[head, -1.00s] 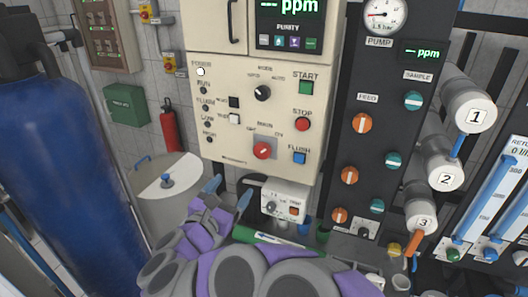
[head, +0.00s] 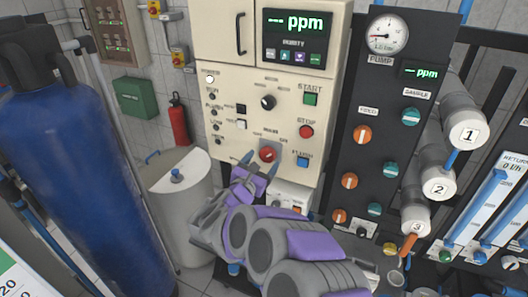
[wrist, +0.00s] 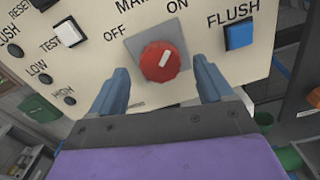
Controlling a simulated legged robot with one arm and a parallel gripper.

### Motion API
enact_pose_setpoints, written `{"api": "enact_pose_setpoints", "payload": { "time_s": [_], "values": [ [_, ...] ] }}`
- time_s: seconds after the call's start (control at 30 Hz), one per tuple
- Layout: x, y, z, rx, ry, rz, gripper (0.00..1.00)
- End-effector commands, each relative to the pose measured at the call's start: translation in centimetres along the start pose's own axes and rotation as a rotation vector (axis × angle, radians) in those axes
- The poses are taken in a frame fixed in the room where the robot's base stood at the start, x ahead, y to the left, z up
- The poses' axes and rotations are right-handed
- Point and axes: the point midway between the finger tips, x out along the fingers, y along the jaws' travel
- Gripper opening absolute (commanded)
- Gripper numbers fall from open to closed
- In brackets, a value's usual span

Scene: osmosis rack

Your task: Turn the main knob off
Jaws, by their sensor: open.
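The main knob (head: 267,154) is a red round knob low on the cream control panel (head: 228,150). In the wrist view the knob (wrist: 160,62) sits on a grey square plate between the words OFF and ON. Its white mark tilts up and right, toward ON. My gripper (wrist: 162,80) is open, with one blue finger to the left of the knob and one to the right. The fingers appear clear of the knob; how deep they reach around it I cannot tell. In the head view my gripper (head: 259,166) is just below and in front of the knob.
A blue FLUSH button (wrist: 239,36) is close to the right finger, and a white TEST button (wrist: 68,32) is to the left. A red STOP button (head: 306,132) is above right. A small white box (head: 290,196) hangs below the panel.

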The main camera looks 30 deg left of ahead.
Motion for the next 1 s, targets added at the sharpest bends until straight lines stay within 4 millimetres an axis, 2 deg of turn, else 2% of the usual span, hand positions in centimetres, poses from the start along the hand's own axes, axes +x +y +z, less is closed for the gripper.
{"api": "enact_pose_setpoints", "payload": {
  "time_s": [0.3,0.67,1.0],
  "values": [
    [2.5,0.1,0.1,-0.002,-0.002,-0.001,0.8],
    [2.7,0.1,-0.1,-0.002,0.0,0.0,0.8],
    [2.7,0.1,-0.1,-0.003,0.0,0.0,0.49]
  ]
}}
